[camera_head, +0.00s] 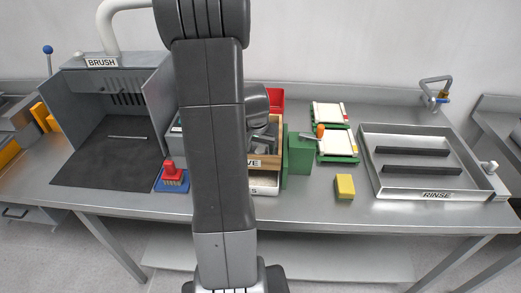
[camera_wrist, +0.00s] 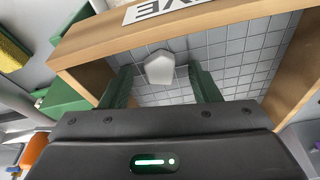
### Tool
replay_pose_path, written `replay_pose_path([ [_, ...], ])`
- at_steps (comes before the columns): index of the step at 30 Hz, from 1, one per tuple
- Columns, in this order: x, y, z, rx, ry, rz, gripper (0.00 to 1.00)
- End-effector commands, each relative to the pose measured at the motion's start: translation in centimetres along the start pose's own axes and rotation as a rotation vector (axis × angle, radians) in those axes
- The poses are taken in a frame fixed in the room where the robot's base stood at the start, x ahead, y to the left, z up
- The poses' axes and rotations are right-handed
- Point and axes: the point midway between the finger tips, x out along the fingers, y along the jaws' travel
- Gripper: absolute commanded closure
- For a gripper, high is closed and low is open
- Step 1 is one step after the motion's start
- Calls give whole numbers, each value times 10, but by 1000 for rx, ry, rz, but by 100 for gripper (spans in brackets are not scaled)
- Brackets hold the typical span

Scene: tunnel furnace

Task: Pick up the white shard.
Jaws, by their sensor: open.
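The white shard (camera_wrist: 159,67) is a small, pale, many-sided piece. In the wrist view it lies on the grey mesh floor (camera_wrist: 232,60) of a wooden-framed sieve (camera_wrist: 190,22), near the labelled wall. My gripper (camera_wrist: 161,78) is open, its two dark green fingers reaching into the frame. The shard shows between the fingertips, with a gap on either side. I cannot tell how high the fingertips are above the mesh. In the head view my arm covers most of the sieve (camera_head: 266,161), and the shard is not visible.
The sieve's wooden walls surround the fingers closely. A green block (camera_head: 300,154) stands to the right, with a yellow sponge (camera_head: 345,187) and a rinse tray (camera_head: 377,186) beyond. A red brush (camera_head: 173,173) and a brushing booth (camera_head: 83,80) are at left.

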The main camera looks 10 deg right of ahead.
Motion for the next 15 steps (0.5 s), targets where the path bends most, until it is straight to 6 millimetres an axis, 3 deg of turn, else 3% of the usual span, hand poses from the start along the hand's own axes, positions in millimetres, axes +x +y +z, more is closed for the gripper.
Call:
replay_pose_path([
  [6, 1, 0, 0, 0, 0, 0, 44],
  [13, 1, 0, 0, 0, 0, 0, 87],
  [15, 1, 0, 0, 0, 0, 0, 92],
])
